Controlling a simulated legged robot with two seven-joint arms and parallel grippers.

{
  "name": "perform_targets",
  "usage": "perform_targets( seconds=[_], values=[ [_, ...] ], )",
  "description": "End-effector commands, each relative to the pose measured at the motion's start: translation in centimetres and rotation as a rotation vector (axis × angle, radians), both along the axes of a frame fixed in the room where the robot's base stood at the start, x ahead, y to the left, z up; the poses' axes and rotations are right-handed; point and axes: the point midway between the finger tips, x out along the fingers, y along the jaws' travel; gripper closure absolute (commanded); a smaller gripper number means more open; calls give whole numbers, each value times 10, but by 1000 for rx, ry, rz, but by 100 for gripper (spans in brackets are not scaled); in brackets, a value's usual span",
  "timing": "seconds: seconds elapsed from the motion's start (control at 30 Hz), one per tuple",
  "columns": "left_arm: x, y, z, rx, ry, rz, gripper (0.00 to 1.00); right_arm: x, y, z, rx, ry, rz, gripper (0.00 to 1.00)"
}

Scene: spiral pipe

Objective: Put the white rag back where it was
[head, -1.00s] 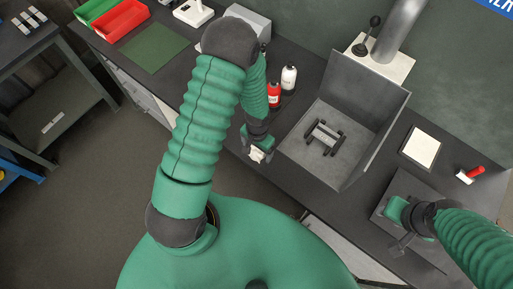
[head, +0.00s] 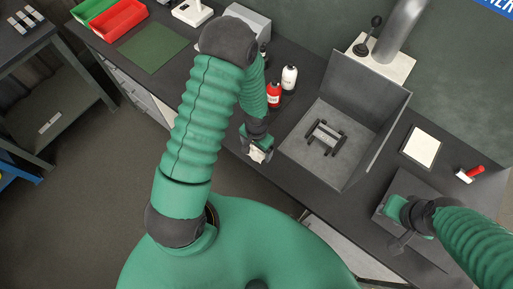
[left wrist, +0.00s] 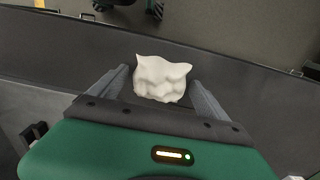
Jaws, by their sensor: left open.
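The white rag (head: 257,155) is a small crumpled piece at the near edge of the dark workbench, left of the grey metal tray box. My left gripper (head: 258,150) is directly over it. In the left wrist view the rag (left wrist: 162,78) lies on the dark bench top between the two spread fingers of the gripper (left wrist: 159,82), with a gap on either side. The fingers are open. My right gripper (head: 397,211) is at the right, over a dark plate on the bench; its fingers are too unclear to read.
A red bottle (head: 274,94) and a white bottle (head: 289,78) stand just behind the left gripper. The open grey box (head: 355,168) holds a small metal fixture (head: 325,137). Red (head: 118,20) and green bins sit far left, near a green mat (head: 153,47).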

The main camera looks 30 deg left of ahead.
Motion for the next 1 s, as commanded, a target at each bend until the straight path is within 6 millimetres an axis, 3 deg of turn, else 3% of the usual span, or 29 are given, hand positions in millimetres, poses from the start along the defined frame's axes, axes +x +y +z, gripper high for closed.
perform_targets(
  seconds=[0.17, 0.5, 0.77, 1.0],
  values=[
    [0, 1, 8, 1, -1, 1, 10, 0, 0, 2, 0, 0, 0, 64],
    [1, 2, 92, 1, -7, 2, 10, 0, 0, -2, 0, 0, 0, 64],
    [-1, -2, 131, 8, -15, 1, 10, 0, 0, -2, 0, 0, 0, 64],
    [-35, -35, 197, 16, -184, 48, 10, 0, 0, -2, 0, 0, 0, 64]
  ],
)
